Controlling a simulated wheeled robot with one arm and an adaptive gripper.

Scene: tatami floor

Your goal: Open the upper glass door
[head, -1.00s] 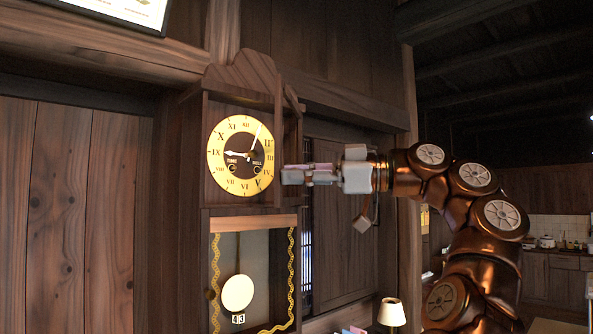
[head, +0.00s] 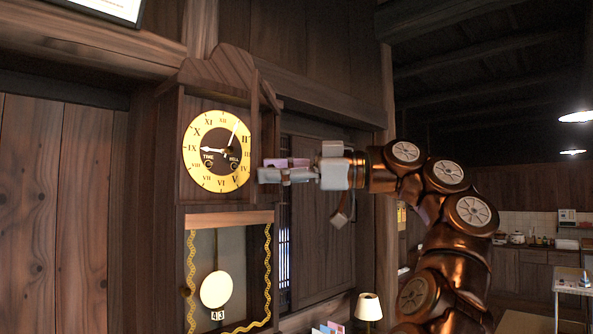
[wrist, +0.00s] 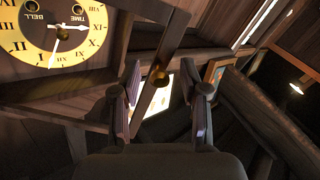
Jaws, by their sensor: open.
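The wall clock (head: 229,70) has a round yellow dial (head: 190,165) in its upper wooden case. The dial also shows upside down in the wrist view (wrist: 20,44). The upper glass door's wooden frame bar (wrist: 171,38) carries a small brass knob (wrist: 159,76). My gripper (head: 262,170) is at the right edge of the upper case in the head view. In the wrist view its open fingers (wrist: 163,108) stand either side of the bar, with the knob in line with the gap.
Below the dial is the lower pendulum compartment, with a pale pendulum disc (head: 216,289) and yellow wavy trim. A lit lamp (head: 368,308) stands low to the right. A kitchen counter (head: 520,262) is far back at right. Wooden wall panels flank the clock.

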